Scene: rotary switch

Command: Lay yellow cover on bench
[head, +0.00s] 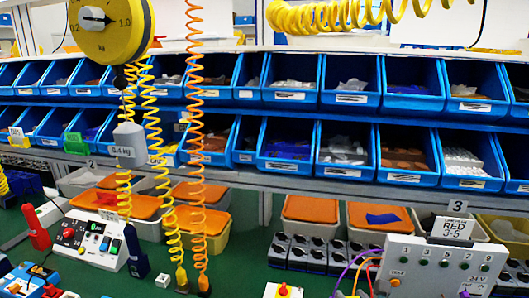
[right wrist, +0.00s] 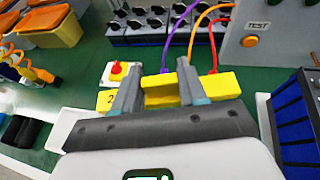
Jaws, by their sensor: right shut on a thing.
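The yellow cover (right wrist: 222,86) is in the right wrist view, a blocky piece with a recessed middle. My right gripper (right wrist: 158,76) is shut on it, with one grey finger near its left part and the other across its middle. The fingers hide parts of the cover. The cover is above the green bench (right wrist: 75,75); I cannot tell the gap. Just beyond is a small white box with a red knob (right wrist: 117,70); its top also shows at the bottom of the head view (head: 283,291). Neither gripper shows clearly in the head view.
A white test panel (head: 440,264) with purple, orange and red cables stands at the right. Rows of black rotary switches (head: 300,252) sit behind. Blue bins (head: 288,146) fill the shelves. Coiled hoses hang at the left. Green bench (head: 235,262) is bare left of the knob box.

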